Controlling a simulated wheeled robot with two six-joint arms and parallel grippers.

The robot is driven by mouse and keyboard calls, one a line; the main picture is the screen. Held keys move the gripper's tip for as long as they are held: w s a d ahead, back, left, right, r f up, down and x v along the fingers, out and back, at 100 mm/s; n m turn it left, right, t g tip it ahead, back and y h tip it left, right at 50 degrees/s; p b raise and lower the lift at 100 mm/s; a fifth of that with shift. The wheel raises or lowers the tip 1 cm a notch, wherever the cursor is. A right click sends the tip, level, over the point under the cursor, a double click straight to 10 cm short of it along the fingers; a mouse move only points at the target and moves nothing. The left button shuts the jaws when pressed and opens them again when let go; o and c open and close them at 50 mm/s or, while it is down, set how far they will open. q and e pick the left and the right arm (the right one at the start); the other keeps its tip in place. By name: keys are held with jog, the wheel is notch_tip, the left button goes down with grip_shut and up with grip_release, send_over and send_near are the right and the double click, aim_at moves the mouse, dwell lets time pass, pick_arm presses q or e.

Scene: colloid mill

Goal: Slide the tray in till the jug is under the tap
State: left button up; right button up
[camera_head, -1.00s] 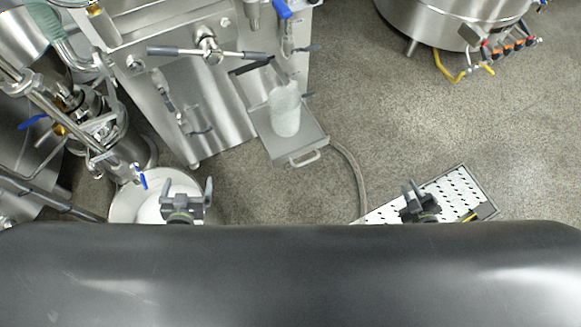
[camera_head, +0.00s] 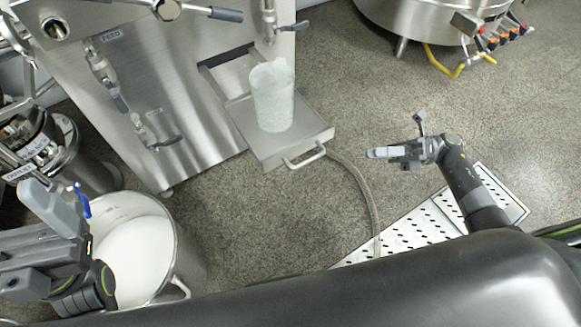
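The metal tray (camera_head: 262,150) sticks out from a slot in the machine's front, with a bar handle (camera_head: 304,157) on its near edge. A pale translucent jug (camera_head: 272,98) stands upright on it. A tap (camera_head: 271,22) with a lever is on the machine's front, behind the jug in the picture. My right gripper (camera_head: 392,153) is to the right of the tray, apart from the handle, its fingers pointing left; their gap is not clear. My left gripper (camera_head: 55,205) is at the lower left, over the white bucket's side, far from the tray; its fingertips are hard to make out.
A steel bucket (camera_head: 177,245) with white contents stands at the lower left. A hose (camera_head: 360,190) runs over the floor near the tray. A perforated floor grate (camera_head: 425,225) lies at the lower right. A steel tank (camera_head: 400,20) stands at the upper right.

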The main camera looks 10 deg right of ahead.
aim_at(309, 159)
jog(key=shift+n+g, duration=0.3)
jog(key=shift+g, duration=0.1)
jog(key=x, duration=1.7)
jog(key=shift+a, duration=0.25)
grip_shut()
